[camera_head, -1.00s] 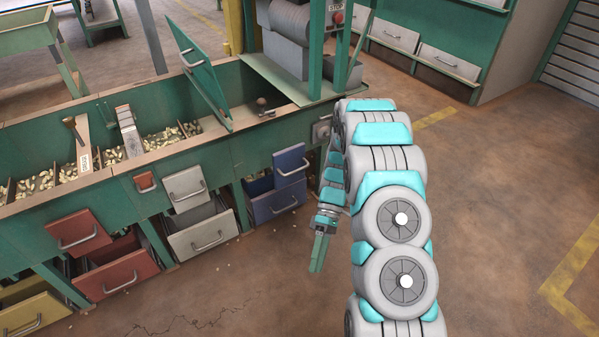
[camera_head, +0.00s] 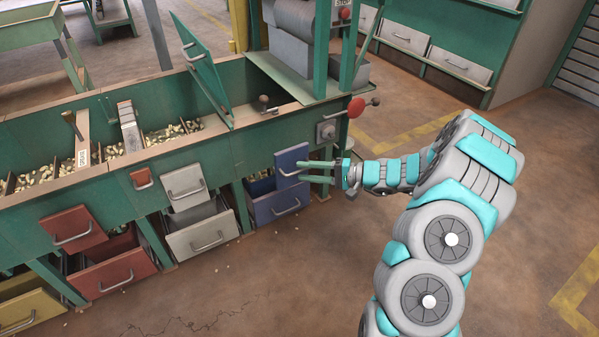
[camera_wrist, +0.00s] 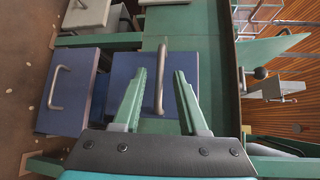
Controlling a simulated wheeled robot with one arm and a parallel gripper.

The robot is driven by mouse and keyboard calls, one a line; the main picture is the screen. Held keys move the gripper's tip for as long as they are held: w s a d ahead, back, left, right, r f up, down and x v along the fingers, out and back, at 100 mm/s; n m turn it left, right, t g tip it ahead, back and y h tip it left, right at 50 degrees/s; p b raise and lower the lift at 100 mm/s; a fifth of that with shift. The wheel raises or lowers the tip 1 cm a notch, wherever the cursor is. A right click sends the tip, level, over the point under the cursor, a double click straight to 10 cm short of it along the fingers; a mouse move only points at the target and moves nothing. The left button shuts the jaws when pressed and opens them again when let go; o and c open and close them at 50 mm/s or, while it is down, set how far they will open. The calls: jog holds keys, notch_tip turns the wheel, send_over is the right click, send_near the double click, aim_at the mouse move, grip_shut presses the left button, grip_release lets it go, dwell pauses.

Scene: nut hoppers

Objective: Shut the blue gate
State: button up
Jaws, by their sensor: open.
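The blue gate (camera_head: 290,160) is a flat blue panel with a bar handle on the green hopper front. It stands raised, with an opening and some nuts showing beside and below it, above a blue drawer (camera_head: 278,204). My gripper (camera_head: 304,171) is open and level, pointing at the gate from the right. In the wrist view my gripper (camera_wrist: 160,76) has its two green fingers apart, with the handle of the blue gate (camera_wrist: 178,68) showing between them. Whether the fingers touch the gate or reach past the handle, I cannot tell.
A grey gate (camera_head: 186,187) and a red gate (camera_head: 73,229) sit further left, with drawers beneath. A red knob lever (camera_head: 356,107) sticks out just above my wrist. A tilted green lid (camera_head: 205,75) stands over the hopper. The floor in front is clear.

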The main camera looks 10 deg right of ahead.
jog(key=shift+x, duration=1.2)
grip_shut()
jog(key=shift+f, duration=0.1)
dwell(0.5)
